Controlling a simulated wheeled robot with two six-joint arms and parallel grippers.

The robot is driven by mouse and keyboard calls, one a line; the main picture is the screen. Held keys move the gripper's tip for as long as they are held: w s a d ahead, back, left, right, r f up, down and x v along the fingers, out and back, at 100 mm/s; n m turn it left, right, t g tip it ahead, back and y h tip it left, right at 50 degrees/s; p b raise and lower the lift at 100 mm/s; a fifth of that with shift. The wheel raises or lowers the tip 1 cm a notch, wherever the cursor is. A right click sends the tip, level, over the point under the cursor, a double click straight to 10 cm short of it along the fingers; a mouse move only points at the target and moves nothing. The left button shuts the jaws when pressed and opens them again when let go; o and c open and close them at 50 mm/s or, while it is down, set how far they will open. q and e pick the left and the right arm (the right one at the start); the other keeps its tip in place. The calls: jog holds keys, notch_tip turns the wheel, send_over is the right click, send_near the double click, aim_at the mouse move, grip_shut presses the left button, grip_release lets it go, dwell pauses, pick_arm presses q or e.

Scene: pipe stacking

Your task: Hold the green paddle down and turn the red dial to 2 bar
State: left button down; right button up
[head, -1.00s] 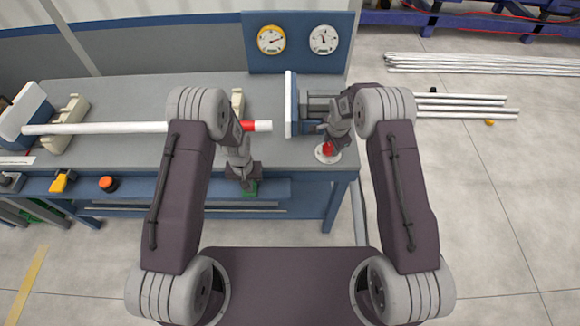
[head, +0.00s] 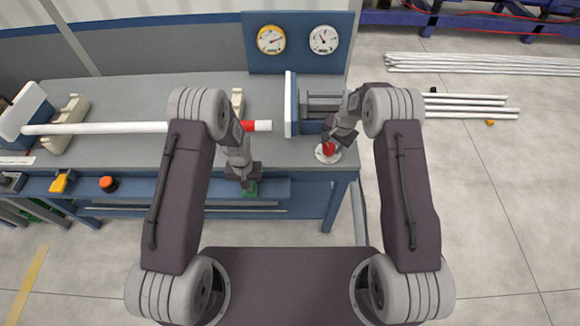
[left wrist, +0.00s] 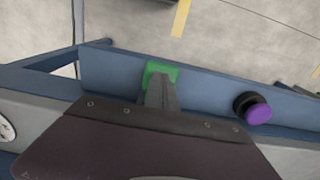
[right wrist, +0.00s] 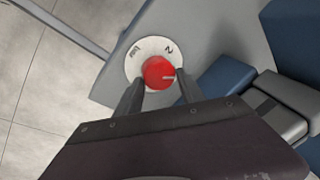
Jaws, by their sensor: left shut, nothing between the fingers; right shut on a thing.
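The green paddle (head: 250,188) is at the front edge of the bench. My left gripper (head: 246,181) is shut and empty, with its fingertips at the paddle. The left wrist view shows the closed fingers over the green paddle (left wrist: 161,68); contact is hard to tell. The red dial (head: 328,148) sits on a white round plate at the bench's right front corner. My right gripper (right wrist: 158,80) is shut on the red dial (right wrist: 159,72), a finger on each side. The plate (right wrist: 142,50) shows a 2 at its upper right; the dial's pale mark points right.
Two gauges, one yellow-rimmed (head: 271,39) and one white (head: 323,39), are on the blue back panel. A white pipe (head: 100,128) with a red band lies along the bench. A blue clamp block (head: 291,104) stands behind the dial. An orange button (head: 108,184) is at the front left.

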pick_arm(q)
jog(key=shift+s+f, duration=0.1)
jog(key=shift+f, duration=0.05)
pick_arm(e)
jog(key=shift+w+a+r, duration=0.1)
jog(key=shift+w+a, duration=0.05)
jog(key=shift+w, duration=0.05)
jog(key=n, duration=0.2)
jog(key=shift+n+y, duration=0.3)
jog(key=shift+y, duration=0.1)
jog(key=shift+s+n, duration=0.1)
jog(key=shift+n, duration=0.3)
jog(key=n+g, duration=0.1)
jog(key=n, duration=0.2)
jog(key=shift+s+y, duration=0.1)
jog(key=shift+y, duration=0.2)
jog(key=shift+f, duration=0.2)
pick_arm(q)
jog(key=shift+w+r, duration=0.2)
jog(key=shift+r, duration=1.8)
pick_arm(e)
jog(key=shift+s+f, duration=0.1)
jog(key=shift+f, duration=0.05)
